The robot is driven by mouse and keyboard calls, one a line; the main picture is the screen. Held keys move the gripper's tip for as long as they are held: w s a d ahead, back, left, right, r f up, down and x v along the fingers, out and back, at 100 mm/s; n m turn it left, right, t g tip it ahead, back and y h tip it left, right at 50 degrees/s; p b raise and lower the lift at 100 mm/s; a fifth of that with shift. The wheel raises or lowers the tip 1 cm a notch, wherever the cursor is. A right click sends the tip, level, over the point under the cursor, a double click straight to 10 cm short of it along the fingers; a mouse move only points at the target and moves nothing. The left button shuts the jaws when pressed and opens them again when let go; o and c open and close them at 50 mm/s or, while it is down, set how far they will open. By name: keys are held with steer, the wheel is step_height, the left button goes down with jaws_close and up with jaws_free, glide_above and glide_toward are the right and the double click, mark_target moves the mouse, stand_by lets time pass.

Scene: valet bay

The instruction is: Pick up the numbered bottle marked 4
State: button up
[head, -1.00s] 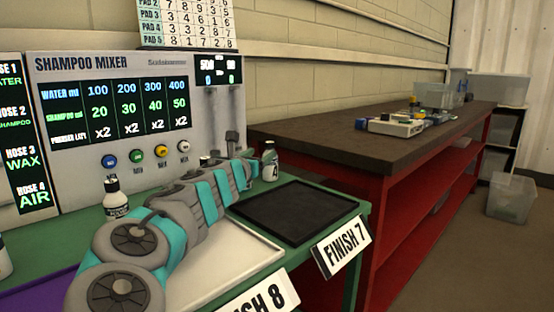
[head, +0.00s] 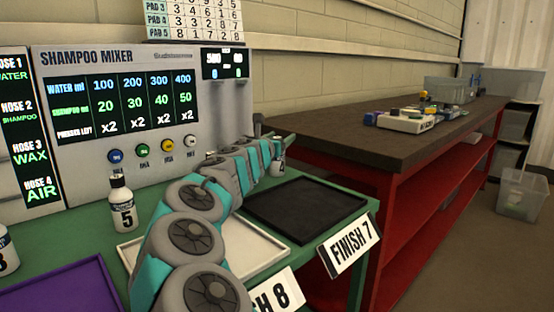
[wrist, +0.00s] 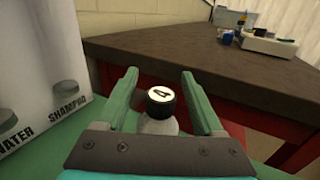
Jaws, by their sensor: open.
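The bottle marked 4 has a dark cap with a 4 on a white disc, seen in the wrist view (wrist: 161,98). Its pale shoulder shows just below the cap. In the head view the bottle (head: 278,168) stands on the green table behind the black tray, its upper part hidden by my arm. My gripper (wrist: 160,86) is open, with one green finger on each side of the cap. Gaps show between the cap and both fingers. The bottle's lower body is hidden behind the gripper's palm.
The shampoo mixer (head: 140,110) stands behind the table. A bottle marked 5 (head: 123,215) is left of my arm. A black tray (head: 300,232) with a FINISH 7 sign, a white tray (head: 240,250) and a purple tray (head: 70,290) lie in front. A red bench (head: 400,160) is at right.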

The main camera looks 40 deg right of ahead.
steer(key=shift+w+d, duration=0.1)
steer(key=shift+d, duration=0.05)
steer(key=shift+c, duration=0.2)
jaws_close()
stand_by(0.3)
stand_by(0.9)
